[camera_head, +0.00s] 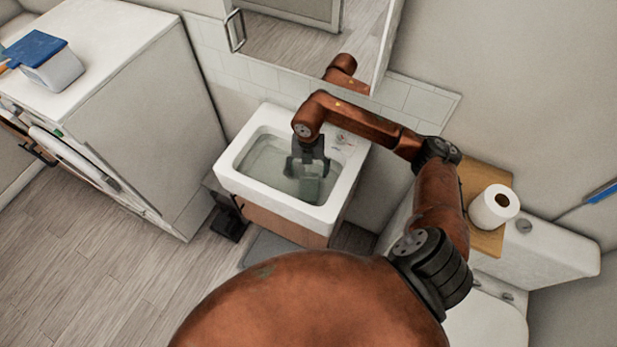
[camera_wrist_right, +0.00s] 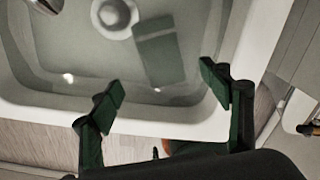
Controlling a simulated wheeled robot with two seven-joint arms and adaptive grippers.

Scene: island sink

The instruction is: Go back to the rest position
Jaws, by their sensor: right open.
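My right gripper (camera_head: 308,166) is over the white sink (camera_head: 341,199), with its arm reaching in from the right. In the right wrist view, my right gripper (camera_wrist_right: 163,85) has its two dark green finger pads wide apart with nothing between them. A greenish block (camera_head: 311,189) lies in the basin just beyond the fingertips. It also shows in the right wrist view (camera_wrist_right: 161,60), near the drain, apart from the fingers. I cannot tell exactly what it is. My left gripper is not in view.
A mirror cabinet (camera_head: 310,40) hangs above the sink. A toilet paper roll (camera_head: 482,211) stands on a wooden board (camera_head: 487,180) on the toilet tank (camera_head: 553,247) at right. A washing machine (camera_head: 150,110) with a blue-lidded box (camera_head: 50,68) stands at left. The floor at left is clear.

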